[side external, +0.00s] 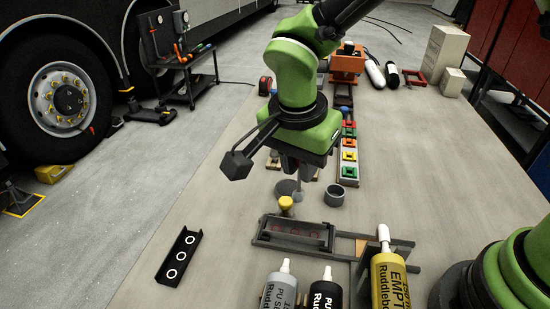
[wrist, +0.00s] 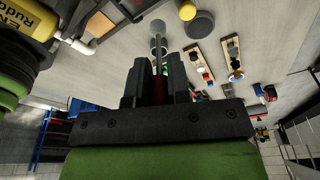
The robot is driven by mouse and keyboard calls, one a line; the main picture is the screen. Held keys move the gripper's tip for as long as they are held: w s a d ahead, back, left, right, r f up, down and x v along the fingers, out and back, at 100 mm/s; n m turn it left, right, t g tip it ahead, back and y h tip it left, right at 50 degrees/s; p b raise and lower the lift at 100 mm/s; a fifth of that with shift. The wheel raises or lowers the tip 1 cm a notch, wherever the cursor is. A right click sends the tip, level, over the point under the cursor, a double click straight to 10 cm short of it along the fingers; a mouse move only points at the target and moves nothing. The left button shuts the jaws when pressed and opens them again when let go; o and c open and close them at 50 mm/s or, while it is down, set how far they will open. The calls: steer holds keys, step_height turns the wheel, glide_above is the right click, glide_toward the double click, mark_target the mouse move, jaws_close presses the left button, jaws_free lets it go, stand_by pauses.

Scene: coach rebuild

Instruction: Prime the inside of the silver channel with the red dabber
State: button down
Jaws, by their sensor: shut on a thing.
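My gripper (side external: 301,165) points down over the bench, its fingers partly hidden by the wrist in the side view. In the wrist view my gripper (wrist: 160,88) is shut on a dark red handle, the red dabber (wrist: 160,92). The dabber's thin grey stem (wrist: 158,62) sticks out past the fingertips; its tip is hard to make out. A grey channel (side external: 292,231) with faint red rings inside lies in a dark holder in front of my gripper. A black channel (side external: 178,256) with white rings lies apart at the left.
A grey cup (side external: 334,195), a yellow-topped item (side external: 285,205) and a grey disc (side external: 288,187) stand near my gripper. Grey (side external: 281,288), black (side external: 325,290) and yellow (side external: 387,280) cartridges stand upright in front. Coloured blocks (side external: 349,155) line up behind.

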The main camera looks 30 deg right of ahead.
steer(key=shift+s+d+f, duration=0.5)
steer(key=shift+s+f, duration=0.1)
steer(key=shift+f, duration=0.7)
steer(key=shift+s+d+f, duration=0.55)
steer(key=shift+f, duration=0.8)
steer(key=shift+s+d+f, duration=0.5)
steer(key=shift+s+f, duration=0.1)
steer(key=shift+f, duration=0.7)
steer(key=shift+w+a, duration=0.2)
steer(key=shift+w+a+f, duration=0.2)
steer(key=shift+w, duration=0.05)
steer(key=shift+w+a, duration=2.8)
steer(key=shift+a, duration=0.1)
step_height(320, 180, up, 8)
steer(key=shift+r, duration=0.1)
